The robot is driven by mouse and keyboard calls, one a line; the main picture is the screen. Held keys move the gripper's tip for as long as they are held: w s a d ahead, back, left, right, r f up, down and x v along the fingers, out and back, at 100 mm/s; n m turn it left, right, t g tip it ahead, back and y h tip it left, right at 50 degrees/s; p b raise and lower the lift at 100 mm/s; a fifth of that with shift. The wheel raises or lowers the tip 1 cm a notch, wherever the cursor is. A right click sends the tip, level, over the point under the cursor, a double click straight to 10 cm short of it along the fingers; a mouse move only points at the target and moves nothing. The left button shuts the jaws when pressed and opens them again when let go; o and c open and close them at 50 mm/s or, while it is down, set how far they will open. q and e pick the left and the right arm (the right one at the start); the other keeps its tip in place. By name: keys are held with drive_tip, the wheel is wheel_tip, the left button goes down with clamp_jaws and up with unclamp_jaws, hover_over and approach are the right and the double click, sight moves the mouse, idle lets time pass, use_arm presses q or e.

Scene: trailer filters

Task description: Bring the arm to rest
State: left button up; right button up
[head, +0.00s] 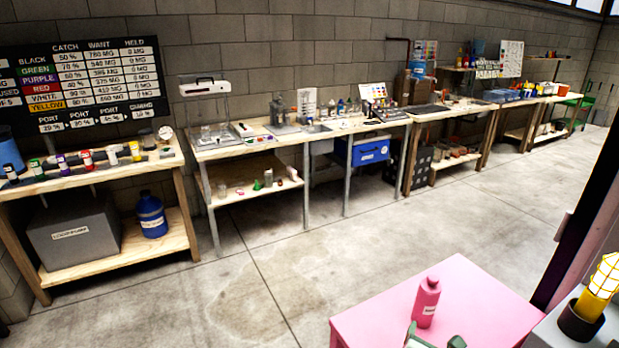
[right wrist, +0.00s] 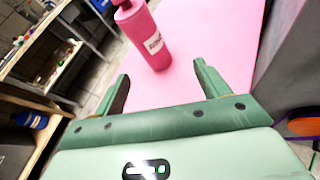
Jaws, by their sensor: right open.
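My right gripper (head: 433,340) shows at the bottom edge of the head view, over the near side of a pink table. Its two green fingers stand apart in the right wrist view (right wrist: 161,72), with nothing held between them. A pink bottle (head: 426,303) with a white label stands upright on the pink table. In the right wrist view the bottle (right wrist: 152,40) is beyond the fingertips and looks clear of them. My left gripper is in neither view.
The pink table (head: 375,322) has bare top around the bottle. A yellow caged lamp (head: 602,280) stands on a grey surface at right, near a dark post (head: 580,220). Workbenches with bottles and tools line the back wall. The concrete floor (head: 330,235) between is clear.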

drive_tip(key=s+a+r+m+g+y, duration=0.1)
drive_tip(key=s+r+m+g, duration=0.2)
drive_tip(key=s+m, duration=0.8)
drive_tip(key=s+a+r+m+g+y, duration=0.15)
drive_tip(key=s+r+m, duration=0.25)
drive_tip(key=s+m, duration=0.75)
drive_tip(key=s+a+f+n+g+y, duration=0.1)
drive_tip(key=s+a+f, duration=0.15)
drive_tip(key=f, duration=0.65)
drive_tip(key=s+a+f+g+y, duration=0.1)
drive_tip(key=s+f+g, duration=0.15)
drive_tip(key=f, duration=0.65)
drive_tip(key=s+a+f+n+y, duration=0.15)
drive_tip(key=s+f, duration=0.25)
drive_tip(key=f, duration=0.5)
drive_tip(key=s+f+m+g, duration=0.1)
drive_tip(key=s+f, duration=0.5)
drive_tip(key=s, duration=0.3)
drive_tip(key=s+f+m+g+y, duration=0.1)
drive_tip(key=s+f+m+g, duration=0.1)
drive_tip(key=s+f, duration=0.5)
drive_tip(key=shift+s+f, duration=0.25)
drive_tip(key=shift+s, duration=0.6)
